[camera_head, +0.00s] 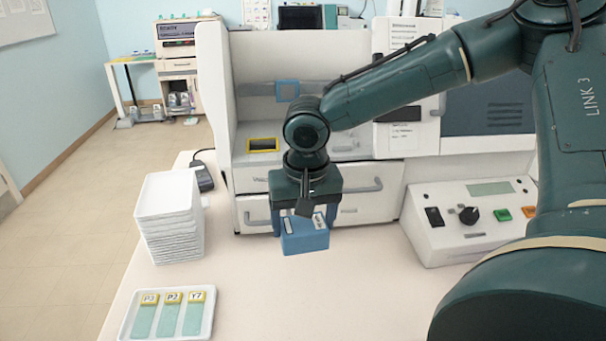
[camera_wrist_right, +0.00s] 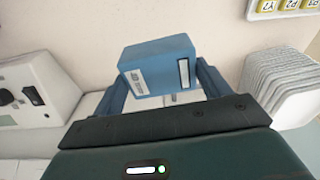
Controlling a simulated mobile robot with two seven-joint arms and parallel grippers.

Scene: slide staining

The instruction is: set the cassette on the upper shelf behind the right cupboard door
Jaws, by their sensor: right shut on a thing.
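The cassette (camera_head: 305,240) is a blue block with white labels. My right gripper (camera_head: 304,218) is shut on it, one blue finger on each side, and holds it in front of the white machine's drawers. In the right wrist view the cassette (camera_wrist_right: 158,66) sits between the fingers, with the pale table behind it. Whether it touches the table is hard to tell. I cannot make out the right cupboard door or an upper shelf for certain. My left gripper is not in view.
A stack of white trays (camera_head: 169,220) stands left on the table (camera_head: 270,300). A tray (camera_head: 207,325) with three labelled slides lies in front. A white machine (camera_head: 215,100) with drawers (camera_head: 375,204) stands behind. A control box (camera_head: 450,235) is at the right. The front middle is clear.

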